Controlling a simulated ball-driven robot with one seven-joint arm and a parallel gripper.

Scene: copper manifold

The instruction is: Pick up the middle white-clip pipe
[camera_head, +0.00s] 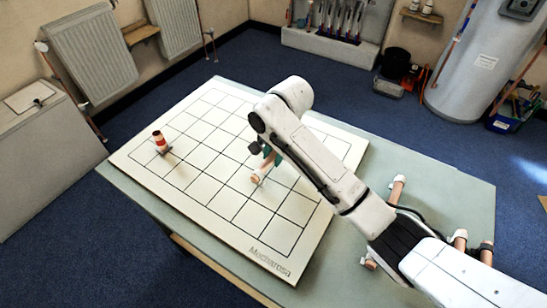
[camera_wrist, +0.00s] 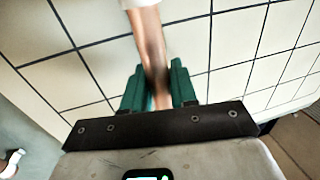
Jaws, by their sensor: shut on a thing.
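My gripper (camera_head: 267,154) has green fingers and is over the white grid board (camera_head: 215,194). In the wrist view my gripper (camera_wrist: 158,88) is shut on a copper pipe (camera_wrist: 150,42). The pipe's white clip (camera_wrist: 140,3) is at the top edge of that view. In the head view the held pipe's white-clip end (camera_head: 256,179) shows below the fingers, and my arm hides part of the rest. I cannot tell whether the pipe touches the board. Other white-clip pipes lie on the green table, one upright-looking (camera_head: 397,189), one (camera_head: 369,262) partly behind my arm, one (camera_head: 460,239) at right.
A black-clip pipe (camera_head: 487,252) is at the table's right end. Much of the board is clear.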

